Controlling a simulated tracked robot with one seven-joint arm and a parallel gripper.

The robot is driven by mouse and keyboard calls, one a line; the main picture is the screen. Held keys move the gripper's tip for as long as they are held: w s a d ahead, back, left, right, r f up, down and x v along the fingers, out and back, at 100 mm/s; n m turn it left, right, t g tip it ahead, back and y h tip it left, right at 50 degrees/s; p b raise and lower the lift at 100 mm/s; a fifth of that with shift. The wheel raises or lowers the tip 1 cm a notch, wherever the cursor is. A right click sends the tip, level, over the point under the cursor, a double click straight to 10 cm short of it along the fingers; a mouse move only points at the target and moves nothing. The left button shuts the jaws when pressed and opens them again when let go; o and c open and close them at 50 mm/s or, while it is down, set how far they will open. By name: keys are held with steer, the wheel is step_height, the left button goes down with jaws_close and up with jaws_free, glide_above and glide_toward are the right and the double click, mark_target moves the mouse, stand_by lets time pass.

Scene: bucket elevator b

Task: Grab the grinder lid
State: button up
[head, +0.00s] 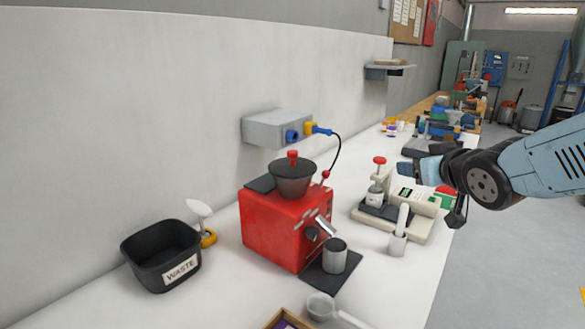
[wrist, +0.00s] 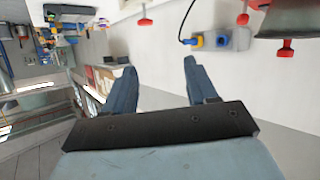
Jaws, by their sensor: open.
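The red grinder (head: 275,228) stands on the white bench, left of centre in the head view. Its dark lid (head: 293,163) with a red knob (head: 292,154) sits on top of the dark hopper (head: 292,183). In the wrist view the scene is upside down, and the red knob (wrist: 287,46) shows at the top right edge below part of the hopper. My gripper (head: 414,170) is to the right of the grinder, apart from the lid. Its two blue fingers (wrist: 160,66) are spread, with nothing between them.
A grey wall box (head: 275,130) with a cable is behind the grinder. A black waste bin (head: 160,255) stands left.

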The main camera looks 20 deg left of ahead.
steer(key=a+n+y, duration=0.3)
steer(key=a+y, duration=0.1)
steer(key=a, duration=0.5)
steer(key=n+g+y, duration=0.3)
steer(key=g+y, duration=0.1)
steer(key=y, duration=0.2)
glide_toward(288, 163)
step_height(288, 163, up, 4)
steer(key=s+d, duration=0.1)
steer(key=d, duration=0.1)
steer(key=x, duration=0.7)
steer(key=shift+w+a+f, duration=0.1)
steer(key=shift+a+f, duration=0.15)
steer(key=shift+f+x, duration=0.2)
steer(key=shift+x, duration=1.05)
steer(key=shift+f+x, duration=0.2)
steer(key=shift+x, duration=1.05)
steer(key=shift+w, duration=0.1)
steer(key=shift+d, duration=0.1)
steer(key=shift+c, duration=0.3)
jaws_close()
